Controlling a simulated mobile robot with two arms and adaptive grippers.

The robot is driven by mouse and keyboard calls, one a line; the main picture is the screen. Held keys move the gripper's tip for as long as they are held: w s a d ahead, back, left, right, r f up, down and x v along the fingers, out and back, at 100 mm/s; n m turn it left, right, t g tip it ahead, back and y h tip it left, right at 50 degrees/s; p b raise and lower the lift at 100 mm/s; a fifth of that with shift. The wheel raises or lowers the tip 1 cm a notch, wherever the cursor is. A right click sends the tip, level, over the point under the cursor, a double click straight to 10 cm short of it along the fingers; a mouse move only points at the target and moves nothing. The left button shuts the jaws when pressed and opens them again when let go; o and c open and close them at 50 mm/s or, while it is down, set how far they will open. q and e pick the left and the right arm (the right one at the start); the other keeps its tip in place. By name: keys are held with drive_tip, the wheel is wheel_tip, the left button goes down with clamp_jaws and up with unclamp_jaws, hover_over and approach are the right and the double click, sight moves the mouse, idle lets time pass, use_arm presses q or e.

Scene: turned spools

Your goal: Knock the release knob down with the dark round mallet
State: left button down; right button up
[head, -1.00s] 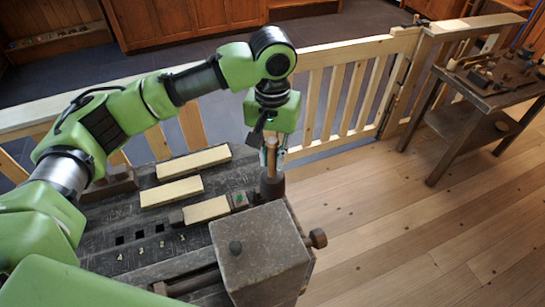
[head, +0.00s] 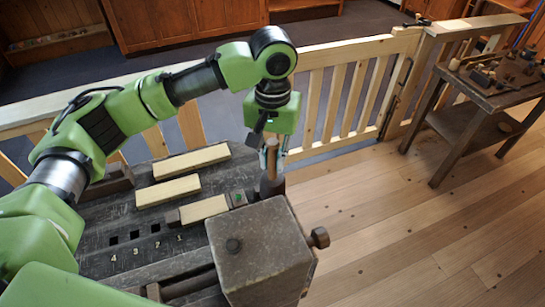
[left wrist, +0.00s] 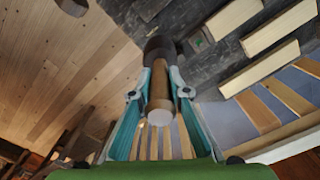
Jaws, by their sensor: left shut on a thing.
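The dark round mallet has a dark head (head: 271,186) and a pale wooden handle (head: 272,154). It hangs upright, head down, at the far right corner of the workbench (head: 105,240). I cannot tell whether the head touches the bench. My left gripper (head: 272,160) is shut on the handle; the left wrist view shows its fingers (left wrist: 160,90) on both sides of it. A small green-marked dark piece (head: 238,198) is beside the mallet. My right gripper is out of view.
Several pale wooden slats (head: 168,191) lie on the bench beside numbered square holes (head: 135,235). A round handle (head: 319,237) sticks out of the brown block's right side. A wooden railing (head: 345,95) runs behind. A second table with tools (head: 490,85) stands at right.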

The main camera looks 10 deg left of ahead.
sight(273, 179)
use_arm(q)
drive_tip(key=shift+f, duration=0.15)
drive_tip(key=shift+s+f+p, duration=0.1)
drive_tip(key=shift+f+p, duration=0.25)
drive_tip(key=shift+f, duration=1.35)
wheel_tip(273, 179, up, 4)
drive_tip(key=p, duration=0.5)
drive_tip(key=shift+f, duration=0.4)
drive_tip(key=shift+f, duration=2)
